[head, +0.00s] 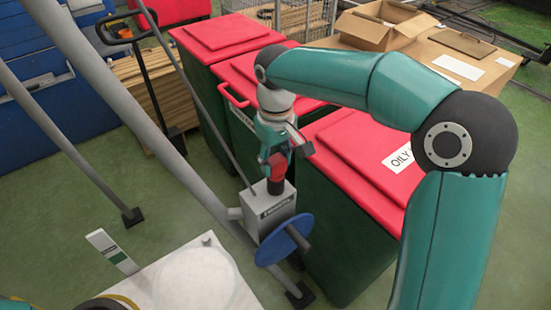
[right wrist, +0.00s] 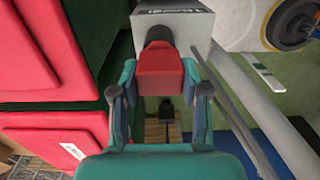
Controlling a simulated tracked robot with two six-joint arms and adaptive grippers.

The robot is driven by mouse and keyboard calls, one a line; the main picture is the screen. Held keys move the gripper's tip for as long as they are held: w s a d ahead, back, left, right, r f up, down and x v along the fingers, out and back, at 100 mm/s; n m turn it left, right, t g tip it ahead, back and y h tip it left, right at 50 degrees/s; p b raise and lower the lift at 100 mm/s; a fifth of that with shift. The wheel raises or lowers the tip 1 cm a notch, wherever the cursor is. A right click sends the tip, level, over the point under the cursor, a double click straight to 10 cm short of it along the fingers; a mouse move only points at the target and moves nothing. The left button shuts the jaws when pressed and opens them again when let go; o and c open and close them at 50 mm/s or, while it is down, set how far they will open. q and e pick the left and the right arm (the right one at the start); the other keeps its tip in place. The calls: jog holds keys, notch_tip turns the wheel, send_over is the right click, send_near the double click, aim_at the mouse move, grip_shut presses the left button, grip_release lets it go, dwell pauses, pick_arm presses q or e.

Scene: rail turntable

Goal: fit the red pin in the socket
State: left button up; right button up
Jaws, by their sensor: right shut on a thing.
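The red pin (head: 278,166) is between the fingers of my right gripper (head: 275,155), just above a grey box (head: 268,206). In the right wrist view the pin's red block (right wrist: 160,72) sits between both teal fingers, which are closed on its sides. A black round part (right wrist: 158,36) lies between the red block and the box (right wrist: 185,22). I cannot tell whether it belongs to the pin or to the socket, so how deep the pin sits is hidden. My left gripper is not in view.
A blue disc (head: 284,239) is on the box's front side. Green bins with red lids (head: 365,150) stand close on the right. A long grey rail (head: 130,115) slants past on the left. A white plate (head: 195,278) lies at the front.

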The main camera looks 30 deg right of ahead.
jog(key=shift+f, duration=0.25)
jog(key=o, duration=1.4)
jog(key=shift+c, duration=0.2)
jog(key=shift+r, duration=0.1)
notch_tip(320, 180, up, 12)
